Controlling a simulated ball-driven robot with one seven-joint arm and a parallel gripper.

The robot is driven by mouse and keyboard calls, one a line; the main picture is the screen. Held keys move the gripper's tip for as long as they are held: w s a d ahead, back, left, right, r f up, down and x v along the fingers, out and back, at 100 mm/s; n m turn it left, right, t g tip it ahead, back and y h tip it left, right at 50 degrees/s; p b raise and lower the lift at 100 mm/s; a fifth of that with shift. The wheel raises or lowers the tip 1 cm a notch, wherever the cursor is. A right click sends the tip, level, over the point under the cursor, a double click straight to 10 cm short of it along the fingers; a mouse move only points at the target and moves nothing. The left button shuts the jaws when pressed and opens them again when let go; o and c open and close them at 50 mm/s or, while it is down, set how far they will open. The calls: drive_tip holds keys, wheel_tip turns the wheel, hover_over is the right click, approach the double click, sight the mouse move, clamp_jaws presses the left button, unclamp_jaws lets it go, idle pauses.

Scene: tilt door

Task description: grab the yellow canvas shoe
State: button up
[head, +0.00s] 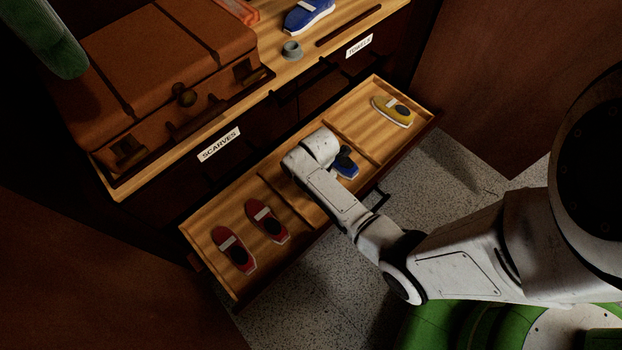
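The yellow canvas shoe (392,111) lies in the far right compartment of the open wooden drawer (345,118). It has a white sole edge, a white strap and a dark opening. My arm reaches over the drawer's middle compartment, left of the yellow shoe and apart from it. The arm's far end is over the drawer, but the gripper's fingers are hidden and I cannot see whether they are open or shut. A blue shoe (346,163) in the middle compartment is partly covered by my arm.
Two red shoes, one (267,221) beside another (234,250), lie in the left compartment. Thin dividers separate the compartments. The cabinet top (292,68) above holds a brown suitcase (160,85), a small grey ring-like object (291,50) and another blue shoe (309,15). Speckled floor (458,160) is clear at right.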

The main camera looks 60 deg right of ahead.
drive_tip(key=c, duration=1.1)
drive_tip(key=shift+r, duration=0.1)
